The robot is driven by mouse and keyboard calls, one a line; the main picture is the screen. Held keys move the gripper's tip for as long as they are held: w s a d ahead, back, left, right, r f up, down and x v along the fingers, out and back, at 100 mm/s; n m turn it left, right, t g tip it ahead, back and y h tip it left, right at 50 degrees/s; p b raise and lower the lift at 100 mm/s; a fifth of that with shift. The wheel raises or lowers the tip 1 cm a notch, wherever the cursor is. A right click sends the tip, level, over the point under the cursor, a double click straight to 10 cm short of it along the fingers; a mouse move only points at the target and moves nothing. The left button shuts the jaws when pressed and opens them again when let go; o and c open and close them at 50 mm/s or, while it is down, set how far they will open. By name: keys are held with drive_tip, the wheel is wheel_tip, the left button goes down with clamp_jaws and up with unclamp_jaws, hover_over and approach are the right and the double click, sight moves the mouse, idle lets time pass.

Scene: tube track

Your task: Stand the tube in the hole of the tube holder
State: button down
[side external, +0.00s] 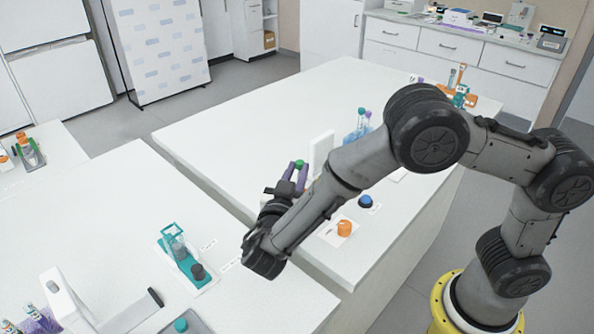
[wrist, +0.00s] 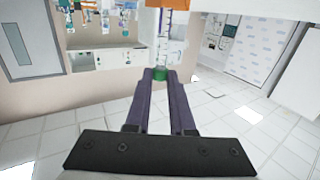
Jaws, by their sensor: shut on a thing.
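My gripper (side external: 295,175) is shut on the green-capped end of a clear tube (wrist: 165,45). In the wrist view its two purple fingers (wrist: 160,82) press on either side of the green cap (wrist: 160,74). In the side view the green cap (side external: 299,163) shows at the fingertips, above the middle table, and the tube's body is hidden. An orange block (wrist: 165,5), possibly the tube holder, lies at the tube's far end in the wrist view. I cannot tell whether the tube is in a hole or only over it.
A white upright panel (side external: 321,154) stands close behind my gripper. A blue button (side external: 365,201) and an orange knob (side external: 344,228) are to the right. A teal rack (side external: 176,250) stands on the near left table. Tubes in a blue rack (side external: 352,138) stand farther back.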

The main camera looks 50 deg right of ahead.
drive_tip(key=shift+f, duration=0.65)
drive_tip(key=c, duration=0.7)
unclamp_jaws()
drive_tip(key=v, duration=1.3)
drive_tip(key=shift+s+a, duration=0.25)
drive_tip(key=shift+a, duration=0.1)
